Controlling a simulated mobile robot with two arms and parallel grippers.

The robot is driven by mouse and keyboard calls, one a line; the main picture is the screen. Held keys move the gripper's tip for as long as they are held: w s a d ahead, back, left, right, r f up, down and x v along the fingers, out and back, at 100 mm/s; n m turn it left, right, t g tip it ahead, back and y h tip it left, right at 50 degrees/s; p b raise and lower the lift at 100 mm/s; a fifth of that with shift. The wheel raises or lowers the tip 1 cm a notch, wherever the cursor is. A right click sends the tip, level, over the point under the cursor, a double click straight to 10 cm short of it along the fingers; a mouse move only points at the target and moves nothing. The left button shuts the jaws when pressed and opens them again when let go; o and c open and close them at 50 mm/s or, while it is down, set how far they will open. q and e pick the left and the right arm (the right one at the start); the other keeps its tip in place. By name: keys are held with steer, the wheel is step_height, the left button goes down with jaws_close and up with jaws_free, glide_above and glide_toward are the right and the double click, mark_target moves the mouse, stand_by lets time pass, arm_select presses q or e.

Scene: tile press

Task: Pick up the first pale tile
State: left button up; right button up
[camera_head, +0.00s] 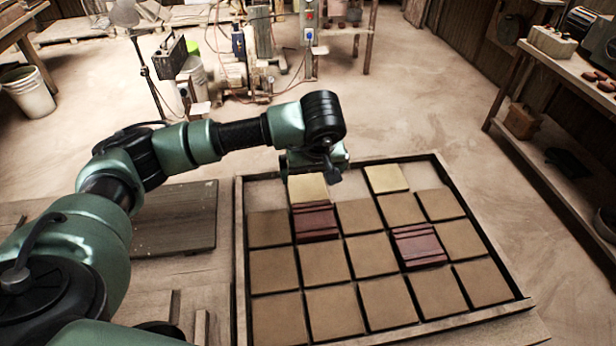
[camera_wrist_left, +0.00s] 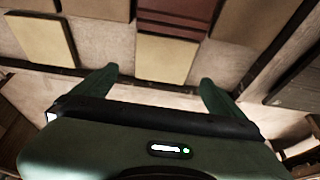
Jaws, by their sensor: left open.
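A pale cream tile (camera_head: 307,190) lies in the back row of the wooden tray (camera_head: 240,240), behind a dark red ridged tile (camera_head: 316,223). A second pale tile (camera_head: 387,178) lies further right in that row. My left gripper (camera_head: 316,166) is over the back edge of the tray, just behind the left pale tile. In the left wrist view my gripper (camera_wrist_left: 158,82) has its fingers spread and nothing between them. The left pale tile (camera_wrist_left: 166,58) shows just ahead of the fingertips, between their lines, and the other pale tile (camera_wrist_left: 42,40) is at left.
Brown tiles (camera_head: 333,312) fill most of the tray, with another dark red tile (camera_head: 419,246) at right. Bare tray floor shows beside the pale tiles. A dark board (camera_head: 175,217) lies left of the tray. A wooden shelf (camera_head: 560,75) stands at right.

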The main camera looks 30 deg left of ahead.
mark_target(307, 188)
arm_select(q)
steer(key=shift+a+f, duration=0.2)
steer(key=shift+f, duration=0.65)
steer(key=p+x, duration=0.1)
steer(key=x, duration=0.3)
steer(key=shift+a+f, duration=0.15)
steer(key=shift+f, duration=0.4)
steer(key=c, duration=1.3)
steer(key=shift+r, duration=0.1)
steer(key=shift+c, duration=1)
arm_select(e)
steer(key=shift+s+r, duration=0.35)
steer(key=shift+r, duration=0.45)
